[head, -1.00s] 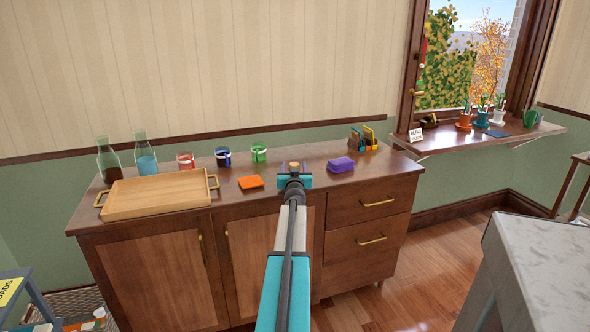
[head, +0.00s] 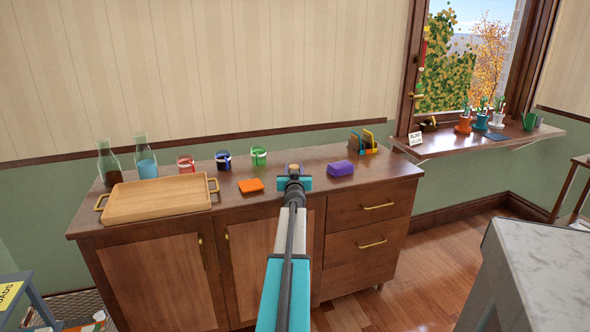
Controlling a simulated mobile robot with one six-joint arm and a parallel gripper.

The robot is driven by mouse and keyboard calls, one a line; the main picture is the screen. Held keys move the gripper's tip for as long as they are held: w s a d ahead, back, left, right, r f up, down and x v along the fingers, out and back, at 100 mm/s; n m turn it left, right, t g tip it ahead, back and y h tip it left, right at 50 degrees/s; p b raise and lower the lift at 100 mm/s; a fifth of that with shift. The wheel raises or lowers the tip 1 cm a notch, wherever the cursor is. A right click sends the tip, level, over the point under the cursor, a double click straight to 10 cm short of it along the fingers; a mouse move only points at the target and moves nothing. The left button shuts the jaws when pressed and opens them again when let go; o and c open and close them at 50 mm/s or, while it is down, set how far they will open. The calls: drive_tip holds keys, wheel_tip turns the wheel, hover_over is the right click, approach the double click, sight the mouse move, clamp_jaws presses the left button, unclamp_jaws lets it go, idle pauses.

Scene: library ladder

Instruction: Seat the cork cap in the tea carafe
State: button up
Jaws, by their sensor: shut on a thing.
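The tea carafe, a clear glass bottle with dark brown liquid (head: 109,165), stands at the back left of the wooden sideboard. Its top shows no cap. My gripper (head: 294,182) is far to the right of it, over the right half of the sideboard, seen from behind. The cork cap (head: 294,168) shows as a small tan piece just beyond the gripper, which is shut on it. The fingertips and the lower part of the cap are hidden by my wrist.
A carafe of blue liquid (head: 147,162) stands right of the tea carafe. A wooden tray (head: 158,197) lies in front of both. Red (head: 186,163), blue (head: 223,160) and green (head: 259,156) mugs, an orange cloth (head: 251,185) and a purple block (head: 340,168) are on the sideboard.

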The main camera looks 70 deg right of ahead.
sight(294, 165)
drive_tip(key=shift+r+p, duration=1.4)
drive_tip(key=shift+r, duration=0.25)
drive_tip(key=w+a+r+v, duration=0.1)
drive_tip(key=w+v, duration=0.1)
drive_tip(key=v, duration=1.3)
drive_tip(key=shift+w+a, duration=0.2)
drive_tip(key=shift+a, duration=0.2)
